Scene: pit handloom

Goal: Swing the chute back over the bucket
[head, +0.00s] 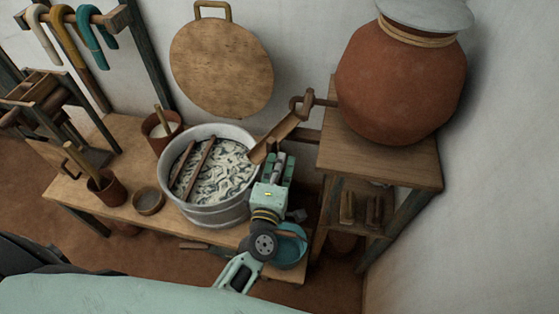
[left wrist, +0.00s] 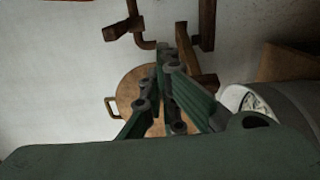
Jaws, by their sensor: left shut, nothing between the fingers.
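The wooden chute (head: 278,136) hangs from the tap (head: 305,102) below the big clay pot and slopes down to the left. Its lower end shows at the right rim of the metal bucket (head: 212,212); I cannot tell if it lies over the opening. The bucket holds a pale, dark-streaked mass and two wooden sticks. My left gripper (head: 281,158) is shut and empty, just below and right of the chute; contact cannot be judged. In the left wrist view its fingers (left wrist: 165,52) are closed together, with the bucket (left wrist: 235,98) at right. My right gripper is not in view.
The clay pot (head: 400,85) stands on a wooden stand (head: 385,165) at right. A round wooden lid (head: 222,65) leans on the wall behind the bucket. Small pots (head: 110,190) and a bowl (head: 148,201) stand left; a blue basin (head: 290,250) is by my arm.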

